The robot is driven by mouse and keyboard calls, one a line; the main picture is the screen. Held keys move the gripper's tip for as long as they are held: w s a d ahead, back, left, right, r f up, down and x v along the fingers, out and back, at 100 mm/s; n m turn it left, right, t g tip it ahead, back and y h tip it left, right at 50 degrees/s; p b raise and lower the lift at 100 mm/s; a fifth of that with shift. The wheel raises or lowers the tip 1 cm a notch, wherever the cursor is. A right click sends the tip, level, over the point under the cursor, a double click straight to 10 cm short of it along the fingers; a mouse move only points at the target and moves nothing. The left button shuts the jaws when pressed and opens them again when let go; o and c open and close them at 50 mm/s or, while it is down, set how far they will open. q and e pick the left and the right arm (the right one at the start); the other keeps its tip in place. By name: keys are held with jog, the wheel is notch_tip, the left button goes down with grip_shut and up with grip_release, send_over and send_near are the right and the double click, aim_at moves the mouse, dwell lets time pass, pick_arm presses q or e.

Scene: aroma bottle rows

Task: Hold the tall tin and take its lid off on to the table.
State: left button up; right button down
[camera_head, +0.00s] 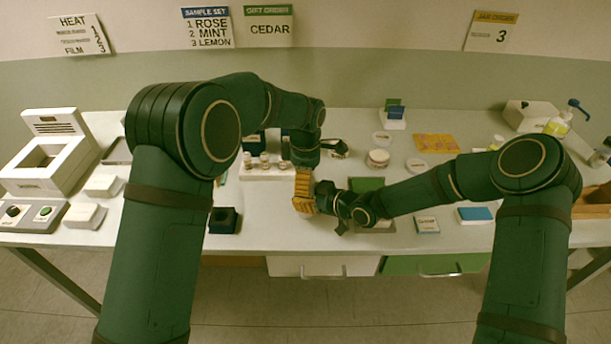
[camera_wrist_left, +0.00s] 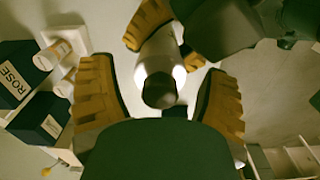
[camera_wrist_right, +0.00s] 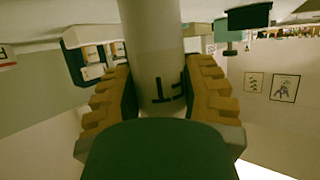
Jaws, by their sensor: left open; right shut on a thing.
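The tall tin is a pale cylinder with dark lettering in the right wrist view (camera_wrist_right: 158,60), upright or nearly so. My right gripper (camera_wrist_right: 165,95) is shut on its body from the side. In the left wrist view the dark round knob of its lid (camera_wrist_left: 160,90) faces the camera. My left gripper (camera_wrist_left: 158,105) is open, one finger on each side of the lid with gaps. Part of the right gripper (camera_wrist_left: 150,22) shows beyond it. In the head view the orange fingers of the left (camera_head: 304,178) and right (camera_head: 303,204) grippers overlap and hide the tin.
Small bottles (camera_head: 265,160) stand in a white rack left of the grippers. Dark boxes, one marked ROSE (camera_wrist_left: 15,80), stand close by. A black holder (camera_head: 224,220) is at the front left. A round white tin (camera_head: 378,157) and an orange mat (camera_head: 436,143) lie to the right.

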pick_arm(q)
jog(key=c, duration=1.3)
jog(key=shift+o, duration=0.2)
jog(key=shift+r, duration=0.2)
jog(key=shift+r, duration=0.95)
jog(key=shift+r, duration=2)
pick_arm(e)
jog(key=shift+c, duration=2.2)
grip_release()
